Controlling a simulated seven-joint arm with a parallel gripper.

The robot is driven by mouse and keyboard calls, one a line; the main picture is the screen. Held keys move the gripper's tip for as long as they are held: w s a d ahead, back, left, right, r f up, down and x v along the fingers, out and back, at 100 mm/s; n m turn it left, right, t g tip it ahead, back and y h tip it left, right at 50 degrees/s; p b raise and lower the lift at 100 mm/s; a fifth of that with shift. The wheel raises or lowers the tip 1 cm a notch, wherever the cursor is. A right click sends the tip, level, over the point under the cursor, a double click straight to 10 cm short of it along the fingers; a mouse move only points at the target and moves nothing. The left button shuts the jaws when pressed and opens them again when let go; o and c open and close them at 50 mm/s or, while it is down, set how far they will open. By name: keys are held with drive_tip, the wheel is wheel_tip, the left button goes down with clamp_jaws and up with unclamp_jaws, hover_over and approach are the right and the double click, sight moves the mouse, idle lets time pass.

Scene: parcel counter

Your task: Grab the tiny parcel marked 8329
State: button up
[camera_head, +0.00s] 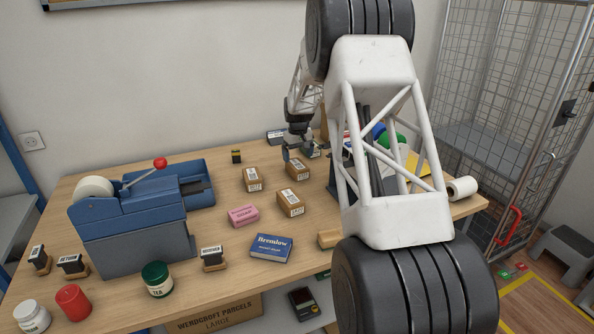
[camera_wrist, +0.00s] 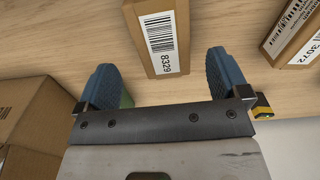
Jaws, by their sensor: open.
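The small brown parcel marked 8329 (camera_wrist: 158,35) lies in the wrist view, its white barcode label facing up and readable. My gripper (camera_wrist: 163,72) is open, with one blue-padded finger on each side of the parcel's near end and a visible gap on both sides. Nothing is held. In the head view my gripper (camera_head: 298,148) is low over the back of the counter, just behind a small brown parcel (camera_head: 297,170) that appears to be the same one; its number is too small to read there.
A parcel marked 3072 (camera_wrist: 300,30) lies to the right in the wrist view, and a larger carton (camera_wrist: 35,110) stands to the left. Two more small parcels, (camera_head: 253,179) and (camera_head: 290,203), lie nearby in the head view. A blue tape dispenser (camera_head: 135,215) stands left.

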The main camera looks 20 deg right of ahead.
sight(297, 164)
drive_tip(key=shift+a+f, duration=0.15)
drive_tip(key=shift+f, duration=2.4)
drive_tip(key=c, duration=1.2)
drive_tip(key=shift+r, duration=5)
